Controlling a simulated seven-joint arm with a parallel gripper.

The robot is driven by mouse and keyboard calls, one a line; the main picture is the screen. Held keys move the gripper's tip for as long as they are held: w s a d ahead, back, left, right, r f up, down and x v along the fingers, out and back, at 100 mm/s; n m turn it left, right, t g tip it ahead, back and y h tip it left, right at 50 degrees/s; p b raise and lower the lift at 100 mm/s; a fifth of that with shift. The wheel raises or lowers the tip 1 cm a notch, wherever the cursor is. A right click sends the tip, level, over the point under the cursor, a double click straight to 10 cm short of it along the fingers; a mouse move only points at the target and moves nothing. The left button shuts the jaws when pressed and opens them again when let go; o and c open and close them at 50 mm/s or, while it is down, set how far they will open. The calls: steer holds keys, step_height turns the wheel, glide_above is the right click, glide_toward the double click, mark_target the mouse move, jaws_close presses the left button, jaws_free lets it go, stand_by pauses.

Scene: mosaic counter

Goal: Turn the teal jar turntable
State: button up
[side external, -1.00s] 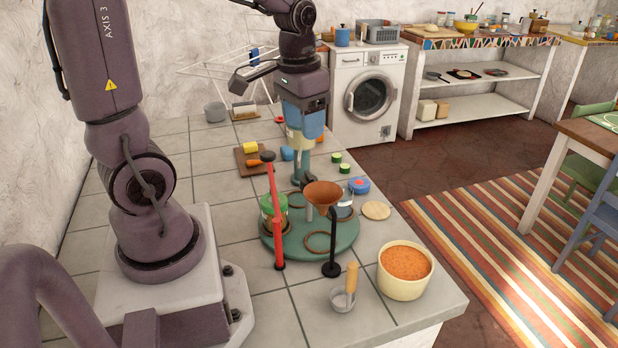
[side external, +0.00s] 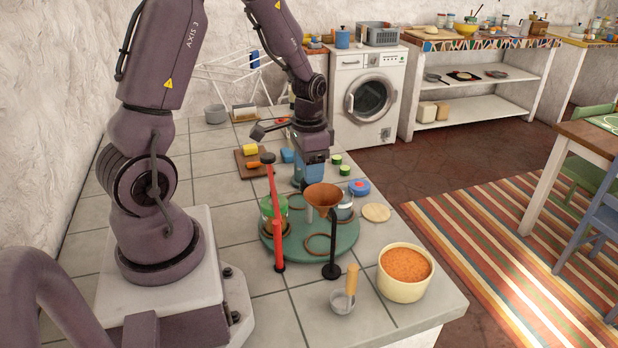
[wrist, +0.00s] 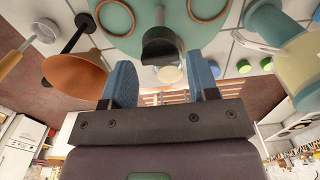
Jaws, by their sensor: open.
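The teal turntable (side external: 338,250) lies on the tiled counter and carries several brown rings. A glass jar with green contents (side external: 268,208) stands at its left side, and a clear jar (side external: 345,208) is at its back right. My gripper (side external: 312,184) is open, pointing down at the turntable's back edge behind the copper funnel. In the wrist view the turntable (wrist: 125,45) fills the top. A dark grey upright piece (wrist: 160,44) at its edge appears between and beyond my open blue fingers (wrist: 164,80). I cannot tell whether they touch it.
The copper funnel (side external: 323,195) on a black stand (side external: 331,268) and a red post (side external: 277,240) stand close to the turntable. A blue tin (side external: 359,187) and green pieces (side external: 345,170) lie behind.

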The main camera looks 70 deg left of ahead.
steer(key=shift+f, duration=1.5)
steer(key=shift+c, duration=0.2)
steer(key=c, duration=1)
steer(key=shift+o, duration=0.2)
